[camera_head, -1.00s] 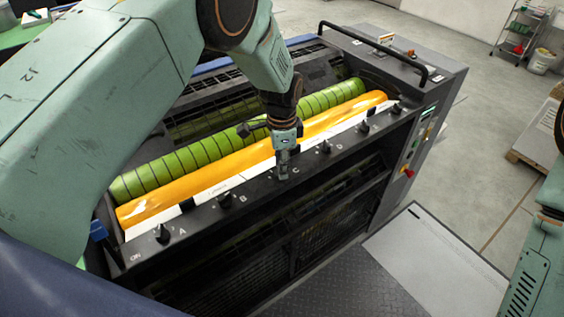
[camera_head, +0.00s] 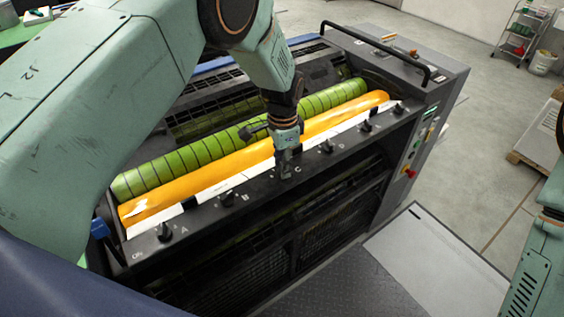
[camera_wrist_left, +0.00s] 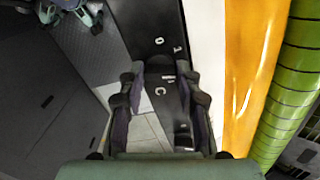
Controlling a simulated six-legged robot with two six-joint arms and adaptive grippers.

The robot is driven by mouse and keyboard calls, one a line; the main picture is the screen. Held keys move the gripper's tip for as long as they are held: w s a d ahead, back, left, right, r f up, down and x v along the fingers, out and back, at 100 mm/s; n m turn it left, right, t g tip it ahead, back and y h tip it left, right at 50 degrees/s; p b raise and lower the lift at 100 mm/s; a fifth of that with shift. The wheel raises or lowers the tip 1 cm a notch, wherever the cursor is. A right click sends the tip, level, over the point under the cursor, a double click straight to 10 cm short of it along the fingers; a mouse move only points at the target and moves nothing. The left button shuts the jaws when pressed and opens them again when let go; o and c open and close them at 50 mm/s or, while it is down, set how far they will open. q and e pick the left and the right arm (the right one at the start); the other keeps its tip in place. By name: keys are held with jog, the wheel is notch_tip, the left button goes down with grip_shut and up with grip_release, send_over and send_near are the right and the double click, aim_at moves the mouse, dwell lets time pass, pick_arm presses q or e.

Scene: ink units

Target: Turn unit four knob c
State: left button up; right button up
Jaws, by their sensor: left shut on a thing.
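Knob C is on the dark front rail (camera_head: 210,222) of the ink unit, next to a white letter C. My left gripper (camera_head: 286,172) reaches down from above onto knob C and is shut on it. The fingers cover the knob, so its pointing direction is hidden. In the left wrist view the two fingers of my left gripper (camera_wrist_left: 166,88) stand on either side of the letter C, low over the rail.
Knob A (camera_head: 165,232), knob B (camera_head: 227,198) and knob D (camera_head: 327,146) sit along the same rail, with further knobs to the right. An orange ink roller (camera_head: 215,178) and a green segmented roller (camera_head: 200,158) lie behind. A black handrail (camera_head: 375,48) rises at the far right.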

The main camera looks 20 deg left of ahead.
pick_arm(q)
jog(key=n, duration=0.4)
jog(key=shift+w+r+n+b, duration=0.2)
jog(key=shift+w+n+b, duration=0.05)
jog(key=shift+n+b, duration=0.05)
jog(key=n, duration=0.4)
jog(key=shift+w+r+n+b, duration=0.1)
jog(key=shift+n+b, duration=0.2)
jog(key=n, duration=0.4)
jog(key=shift+n+b, duration=0.4)
jog(key=shift+n, duration=2)
jog(key=o, duration=0.9)
jog(key=shift+o, duration=1.3)
jog(key=shift+a, duration=0.1)
jog(key=shift+s+f, duration=0.2)
